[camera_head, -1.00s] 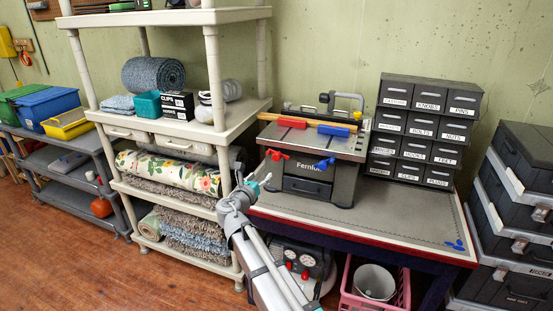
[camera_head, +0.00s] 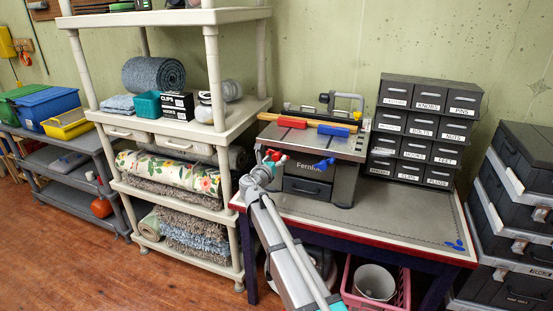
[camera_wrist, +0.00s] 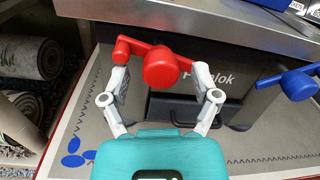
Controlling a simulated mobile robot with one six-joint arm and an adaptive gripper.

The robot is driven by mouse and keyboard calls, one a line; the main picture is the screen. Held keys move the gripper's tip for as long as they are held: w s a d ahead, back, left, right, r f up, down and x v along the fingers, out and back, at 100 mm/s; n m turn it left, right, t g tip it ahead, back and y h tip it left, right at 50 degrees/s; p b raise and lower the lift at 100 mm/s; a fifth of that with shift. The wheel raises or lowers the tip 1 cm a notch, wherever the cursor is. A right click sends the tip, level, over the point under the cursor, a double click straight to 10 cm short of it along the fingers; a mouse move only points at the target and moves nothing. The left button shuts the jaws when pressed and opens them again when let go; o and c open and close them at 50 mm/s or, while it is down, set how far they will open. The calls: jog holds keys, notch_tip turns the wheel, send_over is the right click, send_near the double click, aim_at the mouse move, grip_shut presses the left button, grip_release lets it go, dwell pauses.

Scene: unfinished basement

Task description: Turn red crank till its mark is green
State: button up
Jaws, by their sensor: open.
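The red crank (camera_head: 277,155) is on the left front of the grey bench machine (camera_head: 325,175). In the wrist view the crank (camera_wrist: 160,67) shows a round red knob with a short arm reaching left. My gripper (camera_wrist: 161,78) is open, with one fingertip on each side of the knob; I cannot tell whether they touch it. In the head view my gripper (camera_head: 268,166) overlaps the crank's lower side and partly hides it. A blue crank (camera_head: 323,165) sits to the right. I can make out no mark or its colour.
The workbench (camera_head: 400,215) has free room at its front right. A dark drawer cabinet (camera_head: 425,130) stands right of the machine. A cream shelf unit (camera_head: 220,100) stands close on the left.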

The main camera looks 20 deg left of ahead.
jog(key=shift+w+d, duration=0.1)
jog(key=shift+w, duration=0.5)
jog(key=shift+r, duration=0.1)
grip_shut()
